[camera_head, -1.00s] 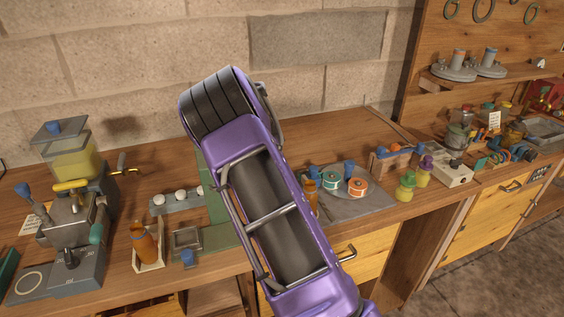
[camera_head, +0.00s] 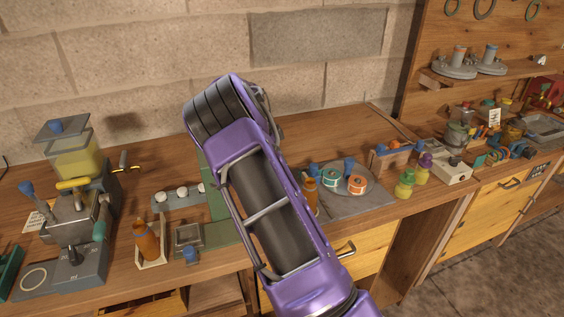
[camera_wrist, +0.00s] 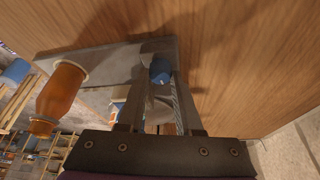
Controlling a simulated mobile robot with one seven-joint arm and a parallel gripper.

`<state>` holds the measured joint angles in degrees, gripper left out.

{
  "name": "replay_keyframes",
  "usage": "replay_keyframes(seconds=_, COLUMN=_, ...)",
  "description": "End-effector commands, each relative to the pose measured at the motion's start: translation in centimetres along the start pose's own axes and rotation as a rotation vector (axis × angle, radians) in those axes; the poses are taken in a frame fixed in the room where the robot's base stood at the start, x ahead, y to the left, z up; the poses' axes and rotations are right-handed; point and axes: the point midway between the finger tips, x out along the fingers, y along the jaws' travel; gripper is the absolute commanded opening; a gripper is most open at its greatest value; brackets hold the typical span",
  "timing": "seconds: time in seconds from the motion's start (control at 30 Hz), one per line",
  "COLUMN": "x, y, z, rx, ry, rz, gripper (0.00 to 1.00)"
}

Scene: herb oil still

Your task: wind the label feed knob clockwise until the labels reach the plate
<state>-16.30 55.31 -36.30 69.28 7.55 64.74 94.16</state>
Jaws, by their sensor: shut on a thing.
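The label station is a grey base plate (camera_head: 345,205) right of my arm in the head view. A teal-ringed roll (camera_head: 331,178) and an orange-ringed roll (camera_head: 357,185) sit on it, with blue parts behind them. In the wrist view a grey plate (camera_wrist: 105,62) lies on the wooden bench. My gripper (camera_wrist: 160,82) is shut on a blue knob (camera_wrist: 159,68) near that plate's edge; the fingers partly hide it. My arm hides the gripper in the head view. I cannot tell how far the labels reach.
An amber bottle (camera_wrist: 62,88) stands close beside the fingers in the wrist view. A grey still (camera_head: 75,205) stands at the left. Bare bench lies behind the plate.

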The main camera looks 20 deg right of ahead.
Motion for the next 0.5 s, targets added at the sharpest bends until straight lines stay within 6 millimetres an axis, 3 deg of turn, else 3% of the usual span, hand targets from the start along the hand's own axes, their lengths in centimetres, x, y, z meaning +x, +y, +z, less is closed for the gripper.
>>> replay_keyframes(seconds=0.03, x=0.18, y=0.12, z=0.15, rx=-0.001, ry=-0.002, rz=0.004, gripper=0.36)
replay_keyframes(seconds=0.2, x=0.14, y=0.09, z=0.11, rx=-0.001, ry=-0.001, rz=0.003, gripper=0.64)
replay_keyframes(seconds=0.5, x=-0.09, y=0.02, z=0.05, rx=-0.001, ry=-0.001, rz=0.000, gripper=0.64)
